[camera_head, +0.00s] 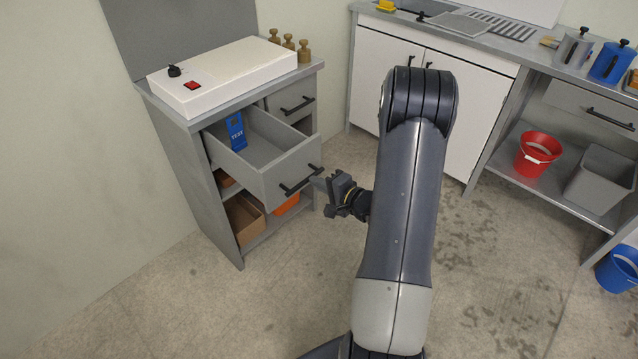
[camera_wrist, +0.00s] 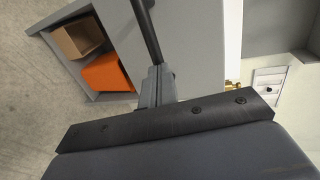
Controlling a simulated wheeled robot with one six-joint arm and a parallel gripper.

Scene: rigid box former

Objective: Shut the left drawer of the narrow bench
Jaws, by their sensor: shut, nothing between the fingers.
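The left drawer (camera_head: 287,172) of the narrow bench (camera_head: 178,163) stands pulled out, with a dark bar handle (camera_head: 301,181) on its front. Inside it is a blue item marked TEST (camera_head: 236,131). My gripper (camera_head: 322,184) is shut and empty, with its fingertips at the right end of the handle. In the wrist view the shut fingers (camera_wrist: 158,88) are close to the handle (camera_wrist: 146,32) in front of the drawer's front face (camera_wrist: 190,45). I cannot tell whether they touch it.
The right drawer (camera_head: 292,101) of the narrow bench is shut. On top are a white box (camera_head: 222,74) with a red switch and several brass weights (camera_head: 289,42). Below are a cardboard box (camera_head: 244,217) and an orange bin (camera_head: 287,205). Floor between the benches is clear.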

